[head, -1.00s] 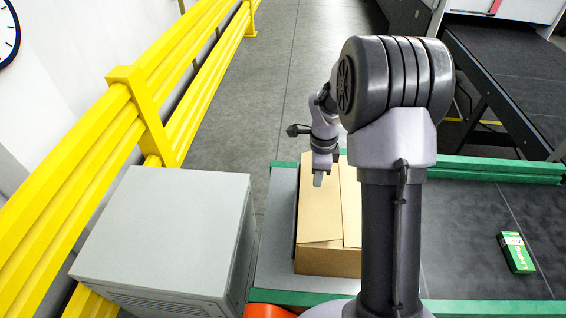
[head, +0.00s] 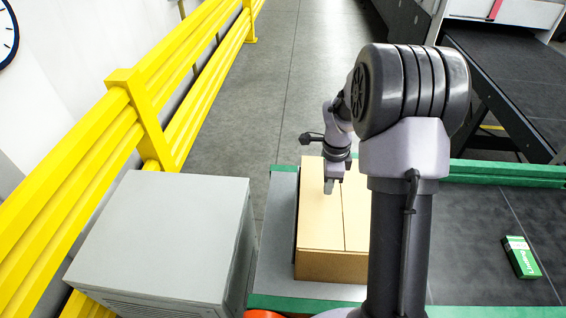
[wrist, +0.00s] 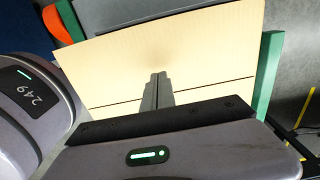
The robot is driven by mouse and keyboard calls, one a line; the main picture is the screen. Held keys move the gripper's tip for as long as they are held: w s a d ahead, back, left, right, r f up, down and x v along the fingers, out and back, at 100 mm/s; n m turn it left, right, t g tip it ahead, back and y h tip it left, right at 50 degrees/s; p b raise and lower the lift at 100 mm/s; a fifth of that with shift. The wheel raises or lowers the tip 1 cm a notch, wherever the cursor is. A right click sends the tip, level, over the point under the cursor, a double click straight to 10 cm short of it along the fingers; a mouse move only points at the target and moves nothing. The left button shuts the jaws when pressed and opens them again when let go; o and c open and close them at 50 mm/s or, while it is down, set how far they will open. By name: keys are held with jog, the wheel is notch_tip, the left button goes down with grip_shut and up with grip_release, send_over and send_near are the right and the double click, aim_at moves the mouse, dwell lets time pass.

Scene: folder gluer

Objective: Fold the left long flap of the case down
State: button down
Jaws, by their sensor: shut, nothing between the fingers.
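The case (head: 322,225) is a tan cardboard box on the grey end of the conveyor, left of my arm's column. Its left long flap (head: 319,205) lies down flat over the top, with a thin seam along its right edge. The right side of the top is partly hidden behind my arm. My gripper (head: 331,187) is shut and empty, over the top of the case near the seam. In the wrist view the shut fingers (wrist: 158,88) point at the tan top (wrist: 130,60); I cannot tell whether they touch it.
A grey cabinet (head: 160,235) stands left of the conveyor, beside a yellow guard rail (head: 145,115). Green rails (head: 505,172) edge the conveyor. A small green and white carton (head: 520,257) lies on the dark belt at right, with clear belt around it.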

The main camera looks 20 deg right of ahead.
notch_tip(320, 180, up, 8)
jog(key=p, duration=0.4)
jog(key=shift+f, duration=0.15)
dwell(0.3)
